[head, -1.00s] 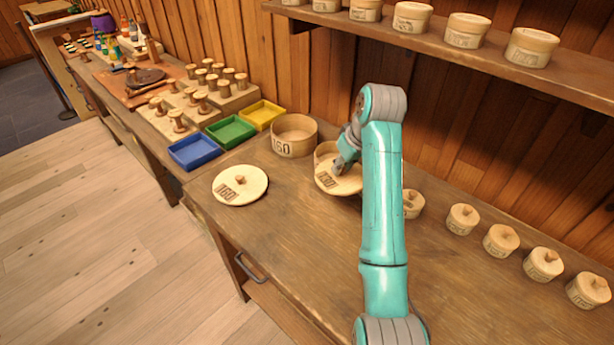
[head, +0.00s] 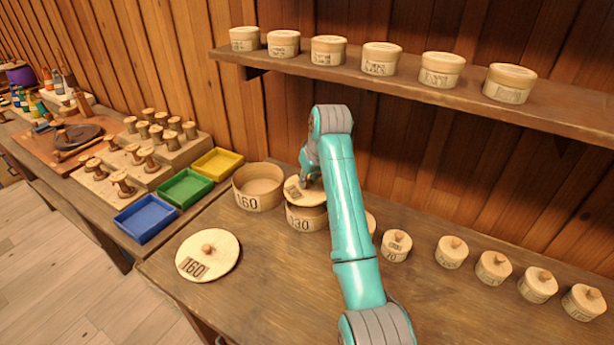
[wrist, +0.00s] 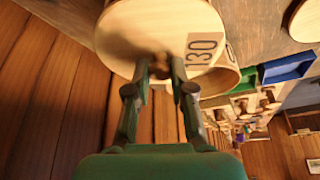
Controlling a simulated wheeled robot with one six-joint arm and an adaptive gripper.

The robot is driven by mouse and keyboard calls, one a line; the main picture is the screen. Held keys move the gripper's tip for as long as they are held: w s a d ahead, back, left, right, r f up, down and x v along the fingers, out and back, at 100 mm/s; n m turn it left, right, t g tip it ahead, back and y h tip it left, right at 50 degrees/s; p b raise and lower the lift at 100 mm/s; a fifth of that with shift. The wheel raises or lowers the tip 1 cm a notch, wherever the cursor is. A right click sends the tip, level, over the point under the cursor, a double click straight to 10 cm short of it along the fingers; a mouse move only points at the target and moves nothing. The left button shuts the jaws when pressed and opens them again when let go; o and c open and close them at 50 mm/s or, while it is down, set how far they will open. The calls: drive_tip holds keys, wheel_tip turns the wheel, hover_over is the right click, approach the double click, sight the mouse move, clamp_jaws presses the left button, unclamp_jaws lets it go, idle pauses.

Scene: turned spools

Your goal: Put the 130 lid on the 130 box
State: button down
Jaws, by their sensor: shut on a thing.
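The 130 lid (head: 296,193) is a pale round wooden disc with a dark 130 label. My gripper (head: 308,183) is shut on its knob; in the wrist view the gripper (wrist: 160,72) closes on the knob at the lid's middle, and the 130 lid (wrist: 140,25) fills the top. The 130 box (head: 304,219) is a round wooden box on the bench, its label facing front. The lid is over the box and looks tilted in the head view, with part of the box's opening showing below it. Whether they touch I cannot tell.
The open 160 box (head: 258,190) stands close on the left, and the 160 lid (head: 208,256) lies on the bench in front. Smaller lidded boxes (head: 451,252) line the right. A shelf (head: 400,88) with several boxes runs above. Coloured trays (head: 186,187) stand at left.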

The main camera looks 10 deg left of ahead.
sight(310, 189)
drive_tip(key=shift+f, duration=1.85)
drive_tip(key=shift+d+f, duration=0.1)
drive_tip(key=shift+f, duration=0.05)
drive_tip(key=c, duration=0.9)
unclamp_jaws()
drive_tip(key=o, duration=0.4)
drive_tip(key=shift+r, duration=0.8)
drive_tip(key=shift+r, duration=3.45)
